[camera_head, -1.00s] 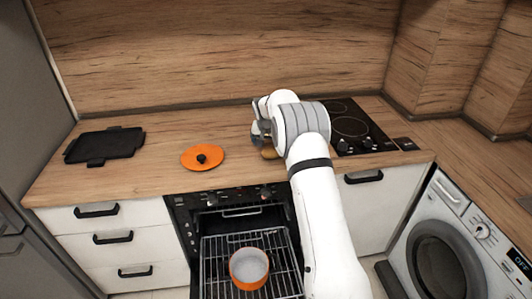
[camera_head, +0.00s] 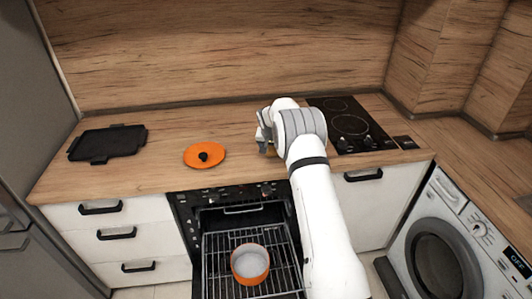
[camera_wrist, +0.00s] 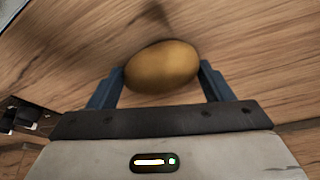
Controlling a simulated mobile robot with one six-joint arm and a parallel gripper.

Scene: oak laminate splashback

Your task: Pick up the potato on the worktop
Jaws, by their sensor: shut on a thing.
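The potato (camera_wrist: 162,67) is brown and oval. In the wrist view it sits between the two blue fingers of my gripper (camera_wrist: 161,84), which are shut on it. A dark shadow shows on the wood beyond it. In the head view my gripper (camera_head: 267,146) is over the worktop (camera_head: 150,175), left of the hob, and the potato is mostly hidden behind my arm. I cannot tell whether the potato still touches the worktop.
An orange lid (camera_head: 205,155) with a black knob lies left of my gripper. A black tray (camera_head: 107,143) is at the far left. The black hob (camera_head: 345,125) is to the right. Below, the oven is open, with an orange pot (camera_head: 250,263) on its rack.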

